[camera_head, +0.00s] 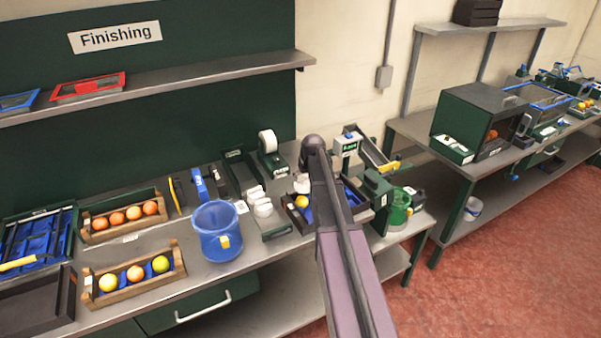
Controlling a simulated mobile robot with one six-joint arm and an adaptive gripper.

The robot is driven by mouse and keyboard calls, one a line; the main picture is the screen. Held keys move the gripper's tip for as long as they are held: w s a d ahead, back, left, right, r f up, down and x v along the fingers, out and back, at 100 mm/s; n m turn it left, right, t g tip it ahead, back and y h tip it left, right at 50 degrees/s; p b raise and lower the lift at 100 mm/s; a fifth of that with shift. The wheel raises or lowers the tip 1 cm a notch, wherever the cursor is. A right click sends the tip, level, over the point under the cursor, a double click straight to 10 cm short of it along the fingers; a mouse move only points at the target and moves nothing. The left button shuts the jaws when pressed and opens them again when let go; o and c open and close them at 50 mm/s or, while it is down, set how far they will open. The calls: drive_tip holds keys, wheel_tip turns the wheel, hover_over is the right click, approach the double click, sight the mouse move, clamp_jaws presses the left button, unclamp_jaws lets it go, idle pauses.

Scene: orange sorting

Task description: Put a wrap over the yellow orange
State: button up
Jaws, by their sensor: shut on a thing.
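A yellow orange (301,202) sits in a dark tray with a blue lining (291,213), right of the middle of the bench. My gripper (304,178) is just above it, mostly hidden by my arm. It is shut on a small white thing that looks like a wrap (302,186). The wrap is above or touching the top of the orange; I cannot tell which. More white wraps (260,201) stand in a green holder (278,232) to the left of the tray.
A blue jug (219,236) stands near the front edge. Wooden crates of oranges (96,238) (110,299) are at left. A tape roll dispenser (271,160) stands behind the wraps. A green-and-grey scale (347,147) and green jug (398,212) are to the right of my arm.

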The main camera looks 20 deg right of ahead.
sight(302, 198)
drive_tip(key=shift+a+r+n+p, duration=0.25)
drive_tip(key=shift+r+p, duration=0.1)
drive_tip(key=shift+r, duration=0.1)
drive_tip(key=shift+a+r+n+p, duration=0.15)
drive_tip(key=shift+r+n+p, duration=0.1)
drive_tip(key=shift+r+p, duration=0.15)
drive_tip(key=shift+f, duration=0.1)
wheel_tip(302, 198, down, 9)
drive_tip(key=b, duration=0.9)
idle(0.3)
drive_tip(key=shift+f+b, duration=0.2)
drive_tip(key=shift+b, duration=0.2)
idle(1.2)
drive_tip(key=o, duration=0.5)
